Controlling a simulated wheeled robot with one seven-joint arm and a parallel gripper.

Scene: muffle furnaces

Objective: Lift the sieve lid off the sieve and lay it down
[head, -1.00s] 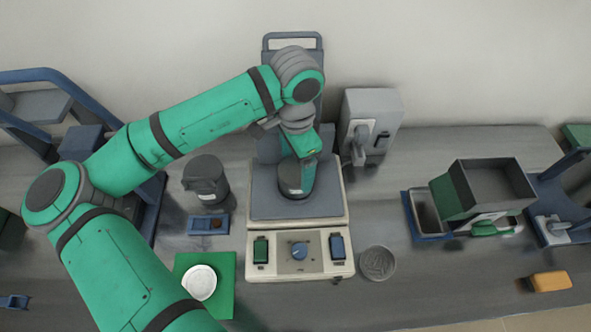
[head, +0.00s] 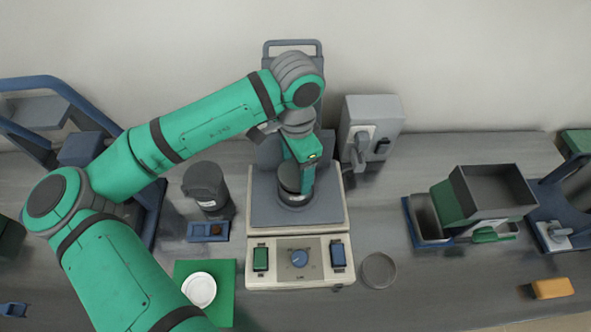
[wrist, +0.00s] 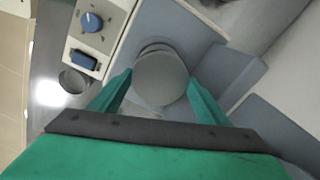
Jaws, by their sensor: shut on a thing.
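The sieve (head: 294,198) is a dark round vessel on the blue-grey platform of the bench machine. Its grey round lid (wrist: 161,79) sits between my gripper's fingers in the wrist view. My gripper (head: 298,176) reaches down from above and is shut on the lid. It also shows in the wrist view (wrist: 160,88), with one green finger on each side of the lid. A curved edge of the sieve (wrist: 155,46) shows past the lid. The lid and gripper hide much of the sieve, and I cannot tell whether the lid is clear of it.
The machine's control panel (head: 276,264) is in front. A round shallow dish (head: 378,271) lies to its right. A dark jar (head: 205,184), a small blue tray (head: 198,231) and a white bowl (head: 199,290) on a green mat (head: 224,308) are left.

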